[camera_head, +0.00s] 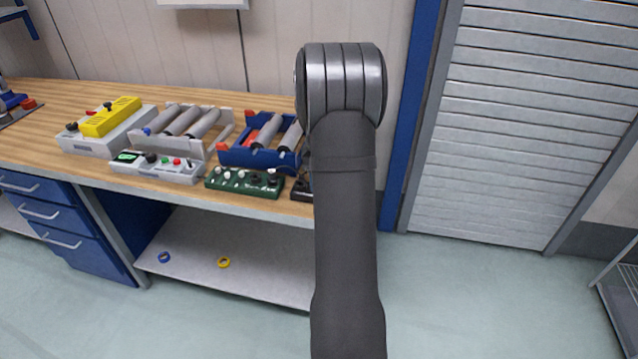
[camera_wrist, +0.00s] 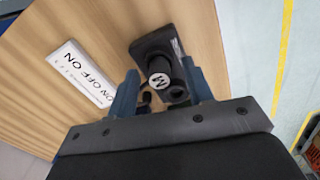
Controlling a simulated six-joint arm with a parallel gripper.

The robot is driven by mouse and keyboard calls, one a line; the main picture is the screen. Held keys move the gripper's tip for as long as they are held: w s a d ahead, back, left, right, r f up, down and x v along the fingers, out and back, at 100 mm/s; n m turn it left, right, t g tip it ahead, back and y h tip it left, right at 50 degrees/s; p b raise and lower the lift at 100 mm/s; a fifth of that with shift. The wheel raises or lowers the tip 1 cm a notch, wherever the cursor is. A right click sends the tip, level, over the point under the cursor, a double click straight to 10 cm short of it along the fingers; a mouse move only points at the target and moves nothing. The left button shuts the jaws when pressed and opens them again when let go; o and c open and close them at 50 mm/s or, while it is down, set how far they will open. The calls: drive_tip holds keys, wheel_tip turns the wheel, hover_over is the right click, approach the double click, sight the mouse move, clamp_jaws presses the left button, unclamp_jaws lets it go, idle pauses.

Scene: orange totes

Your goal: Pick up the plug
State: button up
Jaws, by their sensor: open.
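A black object (camera_wrist: 150,45), which I take to be the plug or its socket block, sits on the wooden bench in the wrist view. It has a flat block and a round stub with a white lettered face (camera_wrist: 159,81). My gripper (camera_wrist: 160,68) is open, its two blue fingers on either side of the stub. I cannot tell whether they touch it. A small black item (camera_head: 301,189) at the bench edge in the head view may be the same object, partly covered by my arm. My gripper is hidden in the head view.
A white ON/OFF label plate (camera_wrist: 80,73) lies left of the black object. The wooden bench (camera_head: 50,115) holds a green control box (camera_head: 243,182), a grey control box (camera_head: 157,168), a blue roller tray (camera_head: 240,157) and a yellow-topped box (camera_head: 110,120). The bench edge is close.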

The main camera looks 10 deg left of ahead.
clamp_jaws()
drive_tip(key=shift+r, duration=0.1)
drive_tip(key=shift+r, duration=0.6)
drive_tip(key=r, duration=0.1)
drive_tip(key=d+r, duration=0.1)
drive_tip(key=r, duration=0.1)
drive_tip(key=shift+s+d+r, duration=0.15)
drive_tip(key=shift+r, duration=0.15)
drive_tip(key=s+d+r, duration=0.2)
drive_tip(key=d+r, duration=0.4)
drive_tip(key=d, duration=0.4)
drive_tip(key=shift+s, duration=0.3)
